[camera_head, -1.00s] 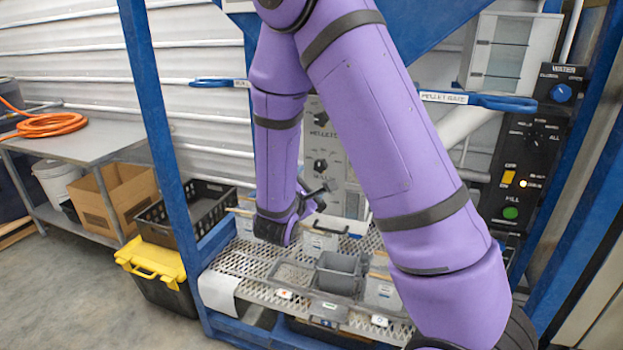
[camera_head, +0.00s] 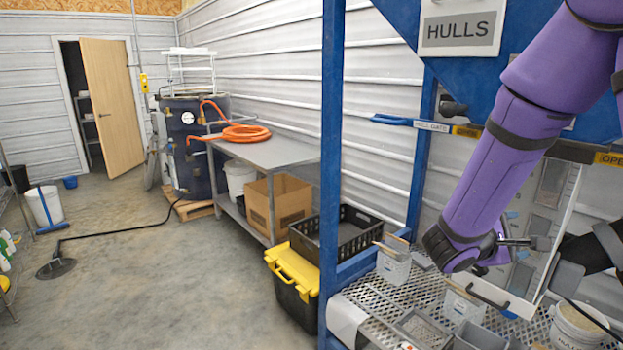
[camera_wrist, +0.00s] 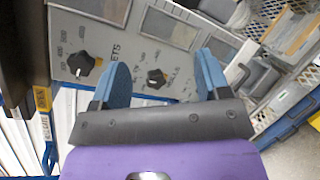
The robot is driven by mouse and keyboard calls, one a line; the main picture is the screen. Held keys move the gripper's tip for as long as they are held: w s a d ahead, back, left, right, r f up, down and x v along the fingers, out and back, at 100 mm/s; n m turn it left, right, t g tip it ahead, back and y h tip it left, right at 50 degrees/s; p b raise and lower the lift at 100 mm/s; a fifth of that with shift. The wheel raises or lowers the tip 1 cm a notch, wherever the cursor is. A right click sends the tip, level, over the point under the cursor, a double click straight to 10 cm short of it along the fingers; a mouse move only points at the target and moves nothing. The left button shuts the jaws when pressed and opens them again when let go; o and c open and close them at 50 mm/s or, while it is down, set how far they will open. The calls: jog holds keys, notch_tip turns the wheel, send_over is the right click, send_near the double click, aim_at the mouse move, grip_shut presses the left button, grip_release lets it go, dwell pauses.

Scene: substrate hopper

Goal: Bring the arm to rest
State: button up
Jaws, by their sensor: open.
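My purple arm (camera_head: 510,165) reaches down from the upper right of the head view, in front of the blue hopper frame. Its black wrist joint hangs above the perforated shelf. My gripper (camera_wrist: 163,78) shows clearly only in the wrist view. Its two blue fingers are wide apart with nothing between them. Beyond them is a grey control panel (camera_wrist: 135,42) with two black knobs, a left knob (camera_wrist: 80,63) and a right knob (camera_wrist: 156,77). I cannot tell how far the fingers are from the panel.
The perforated shelf (camera_head: 372,300) holds several grey tubs and bins close below my arm. A blue post (camera_head: 332,170) stands left of it. A black box with a yellow lid (camera_head: 292,272) and a metal table (camera_head: 268,152) stand further left. The floor (camera_head: 150,285) at left is largely open.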

jog(key=s+r+m+g+y, duration=0.3)
jog(key=s+m, duration=0.1)
jog(key=s, duration=0.3)
jog(key=s+r+m+g+y, duration=0.3)
jog(key=s+m+y, duration=0.1)
jog(key=s, duration=0.3)
jog(key=s+a+r+m+t+y, duration=0.3)
jog(key=s+a+r+t+y, duration=0.2)
jog(key=s+a+y, duration=0.3)
jog(key=a+r, duration=0.1)
jog(key=a, duration=0.2)
jog(key=shift+r+t+y, duration=0.3)
jog(key=shift+t, duration=0.1)
